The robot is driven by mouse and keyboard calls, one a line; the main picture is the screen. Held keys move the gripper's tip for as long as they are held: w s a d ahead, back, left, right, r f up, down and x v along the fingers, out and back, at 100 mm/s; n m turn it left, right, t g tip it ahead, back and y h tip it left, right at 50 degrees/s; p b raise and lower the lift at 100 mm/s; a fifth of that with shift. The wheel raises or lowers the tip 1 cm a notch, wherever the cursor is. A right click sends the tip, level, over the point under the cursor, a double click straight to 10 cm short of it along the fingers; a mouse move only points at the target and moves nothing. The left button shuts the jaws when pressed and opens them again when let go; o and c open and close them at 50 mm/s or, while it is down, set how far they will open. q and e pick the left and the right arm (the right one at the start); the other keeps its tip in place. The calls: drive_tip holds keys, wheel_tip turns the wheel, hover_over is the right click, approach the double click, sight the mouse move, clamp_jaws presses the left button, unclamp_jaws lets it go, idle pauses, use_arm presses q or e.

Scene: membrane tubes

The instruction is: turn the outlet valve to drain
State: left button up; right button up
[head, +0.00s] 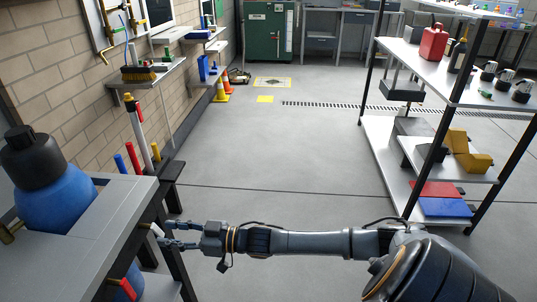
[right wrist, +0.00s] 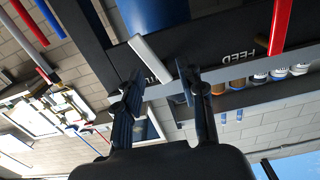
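My right gripper (head: 170,236) reaches left to the edge of the grey bench, with its two fingers apart. A white valve handle (head: 157,230) sits at its fingertips. In the right wrist view, my right gripper (right wrist: 160,72) is open, and the end of the white handle (right wrist: 149,57) lies between the fingertips; I cannot tell whether they touch it. A label beside it is partly hidden. A red handle (head: 124,287) is lower on the same bench; in the right wrist view a red handle (right wrist: 280,25) is beside a "FEED" label. My left gripper is not in view.
A brick wall with shelves (head: 148,75) is behind. A metal rack (head: 385,150) with boxes stands at right. The floor between (head: 275,170) is clear.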

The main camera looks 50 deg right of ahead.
drive_tip(key=p+v, duration=0.1)
drive_tip(key=v, duration=0.8)
drive_tip(key=d+f+m+h+p, duration=0.3)
drive_tip(key=d+f+h+p, duration=0.4)
drive_tip(key=f, duration=0.6)
drive_tip(key=s+d+f+m+g+h+p, duration=0.1)
drive_tip(key=s+d+f+g+h+p, duration=0.1)
drive_tip(key=s+f, duration=0.8)
drive_tip(key=shift+s+d+f+m+g+h+p, duration=0.4)
drive_tip(key=shift+d+f+g+h, duration=0.15)
drive_tip(key=shift+f+g, duration=1)
drive_tip(key=shift+f, duration=0.1)
